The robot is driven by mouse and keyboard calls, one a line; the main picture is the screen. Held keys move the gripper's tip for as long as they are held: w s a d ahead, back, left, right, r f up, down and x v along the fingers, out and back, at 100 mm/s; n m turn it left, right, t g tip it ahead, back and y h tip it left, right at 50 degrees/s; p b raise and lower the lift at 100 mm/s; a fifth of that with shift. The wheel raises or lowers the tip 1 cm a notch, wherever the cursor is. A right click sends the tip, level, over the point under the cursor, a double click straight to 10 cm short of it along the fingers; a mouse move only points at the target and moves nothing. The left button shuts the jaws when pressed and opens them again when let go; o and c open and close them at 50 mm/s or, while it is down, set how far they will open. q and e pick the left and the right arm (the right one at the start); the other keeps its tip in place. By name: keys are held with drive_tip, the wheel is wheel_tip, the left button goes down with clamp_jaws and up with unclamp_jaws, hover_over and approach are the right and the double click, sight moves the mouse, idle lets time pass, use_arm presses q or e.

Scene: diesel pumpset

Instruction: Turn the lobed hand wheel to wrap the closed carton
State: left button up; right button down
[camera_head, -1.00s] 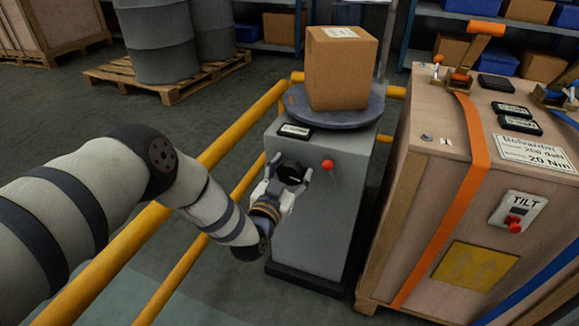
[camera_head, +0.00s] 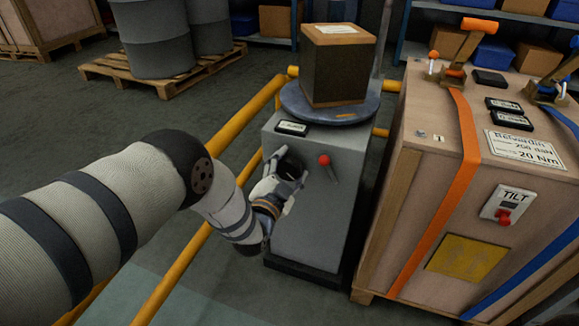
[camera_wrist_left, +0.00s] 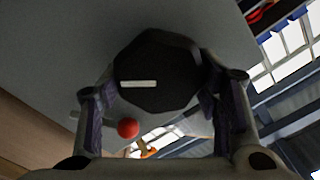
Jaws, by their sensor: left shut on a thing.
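The lobed hand wheel (camera_wrist_left: 165,65) is black with a pale mark across it and sits on the grey cabinet's (camera_head: 310,225) front. My left gripper (camera_head: 283,168) is shut on it; in the left wrist view its two fingers (camera_wrist_left: 155,105) lie on either side of the wheel. The closed carton (camera_head: 338,60) stands on the round turntable (camera_head: 355,112) on top of the cabinet. Its sides look dark, as if wrapped, with brown showing at the top and the bottom edge. My right gripper is not in view.
A red-knobbed lever (camera_head: 324,160) is just right of the wheel; its red ball shows in the left wrist view (camera_wrist_left: 128,128). Yellow rails (camera_head: 235,140) run along the left. A large strapped crate (camera_head: 420,200) stands close on the right.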

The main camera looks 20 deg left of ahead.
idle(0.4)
use_arm(q)
drive_tip(key=o, duration=1.2)
drive_tip(key=shift+c, duration=0.2)
drive_tip(key=shift+s, duration=0.1)
drive_tip(key=s, duration=1.2)
drive_tip(key=shift+a, duration=0.25)
